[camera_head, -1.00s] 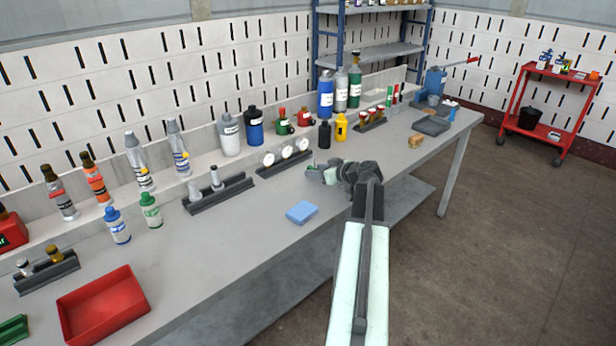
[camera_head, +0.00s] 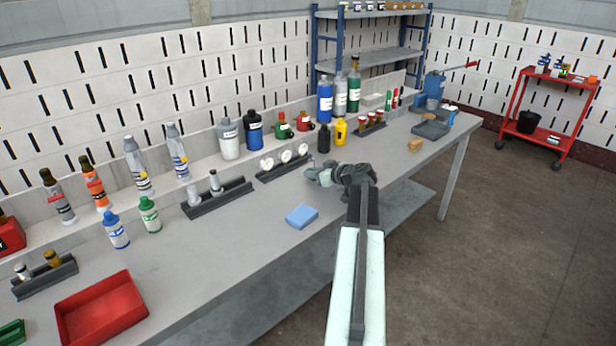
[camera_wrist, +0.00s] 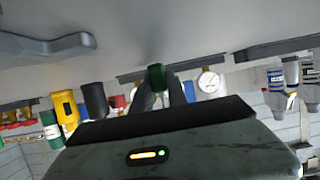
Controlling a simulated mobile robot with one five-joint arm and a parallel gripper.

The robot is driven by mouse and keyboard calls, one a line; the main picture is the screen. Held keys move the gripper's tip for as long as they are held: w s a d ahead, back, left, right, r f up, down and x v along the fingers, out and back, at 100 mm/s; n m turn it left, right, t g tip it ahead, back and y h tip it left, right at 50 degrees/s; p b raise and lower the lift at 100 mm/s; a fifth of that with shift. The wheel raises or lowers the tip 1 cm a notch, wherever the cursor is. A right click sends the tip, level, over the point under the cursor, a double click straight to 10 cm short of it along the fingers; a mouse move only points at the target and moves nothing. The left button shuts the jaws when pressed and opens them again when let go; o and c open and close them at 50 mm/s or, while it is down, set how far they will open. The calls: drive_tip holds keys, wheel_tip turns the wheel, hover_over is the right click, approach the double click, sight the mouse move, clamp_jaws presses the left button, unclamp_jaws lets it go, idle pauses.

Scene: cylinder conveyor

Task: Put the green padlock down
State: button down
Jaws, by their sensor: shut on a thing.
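The green padlock (camera_wrist: 156,76) shows in the wrist view as a small dark green shape between my fingertips. My gripper (camera_wrist: 160,88) is shut on it. The padlock cannot be made out in the head view, hidden by the gripper. I cannot tell whether the padlock touches the bench.
The blue block (camera_head: 301,215) lies just left of my gripper. A rack with white gauges (camera_head: 285,160), a black bottle (camera_head: 324,138) and a yellow bottle (camera_head: 340,131) stand behind it. A red tray (camera_head: 101,309) is at the front left. Bench between block and red tray is clear.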

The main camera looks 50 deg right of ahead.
wheel_tip(320, 180, up, 4)
drive_tip(key=p, duration=0.3)
drive_tip(key=shift+s+f, duration=0.1)
drive_tip(key=shift+f, duration=0.05)
drive_tip(key=s+d, duration=0.1)
drive_tip(key=s, duration=0.4)
drive_tip(key=s+d, duration=0.2)
drive_tip(key=s, duration=0.3)
drive_tip(key=s+d, duration=0.1)
drive_tip(key=s, duration=0.4)
drive_tip(key=shift+d+r+p, duration=0.3)
drive_tip(key=shift+d+p, duration=0.05)
drive_tip(key=shift+d, duration=0.05)
drive_tip(key=shift+r, duration=0.1)
